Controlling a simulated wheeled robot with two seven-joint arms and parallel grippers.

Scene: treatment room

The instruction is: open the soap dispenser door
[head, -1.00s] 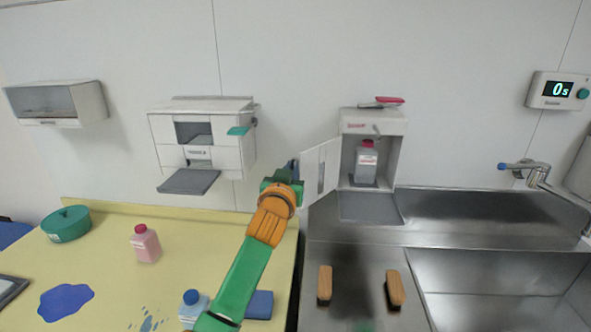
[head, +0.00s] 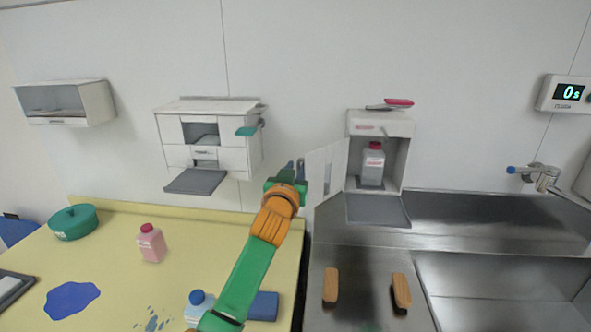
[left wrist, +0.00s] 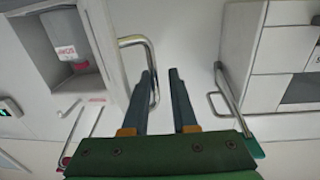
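The white soap dispenser (head: 384,125) hangs on the wall above the sink. Its door (head: 323,175) stands swung out to the left, and a grey bottle with a red cap (head: 373,165) shows inside. My left gripper (head: 296,169) is just left of the door. In the left wrist view my left gripper (left wrist: 163,75) has its two fingers apart with nothing held between them. The metal door handle (left wrist: 151,58) lies beside and partly behind the left-hand finger; I cannot tell whether they touch. The dispenser's bottle (left wrist: 64,40) shows at upper left there. My right gripper is not in view.
A white wall dispenser (head: 208,110) with a grey tray hangs left of my gripper. Below are a yellow counter (head: 215,225) with a pink bottle (head: 151,243) and a green pot (head: 73,222). Two wooden-backed brushes (head: 330,286) lie by the steel sink (head: 470,215).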

